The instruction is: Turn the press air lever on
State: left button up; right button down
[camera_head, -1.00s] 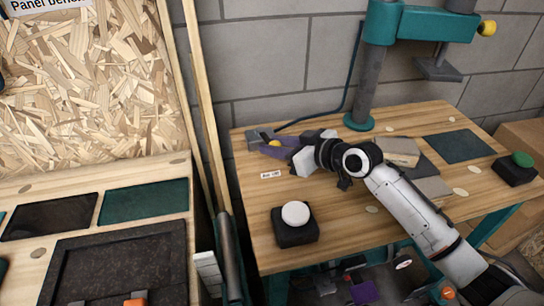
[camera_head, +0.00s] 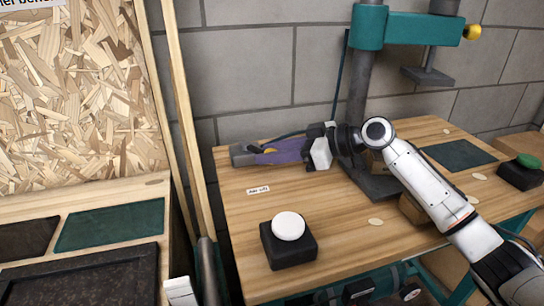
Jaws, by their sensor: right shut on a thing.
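The press air valve is a small grey block (camera_head: 241,156) at the back left of the press table, behind a small white label (camera_head: 258,189). My right gripper (camera_head: 268,152) reaches in from the right, low over the table, with its purple fingers pointing left beside the block. The fingers are shut on the lever, whose yellow knob (camera_head: 269,150) barely shows between them. Most of the lever is hidden by the fingers, so its exact angle cannot be told.
A black box with a white button (camera_head: 289,226) sits at the table's front left, and one with a green button (camera_head: 528,162) at the right. A dark green mat (camera_head: 459,155) lies at the back right.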

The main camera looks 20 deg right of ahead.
jog(key=shift+s+a+f, duration=0.1)
jog(key=shift+s+a, duration=0.25)
jog(key=shift+a, duration=0.25)
jog(key=c, duration=1.4)
grip_release()
jog(key=shift+w+d, duration=0.15)
jog(key=shift+d, duration=0.2)
jog(key=v, duration=1)
jog(key=shift+d+r, duration=0.15)
jog(key=shift+r, duration=0.05)
jog(key=shift+c, duration=0.2)
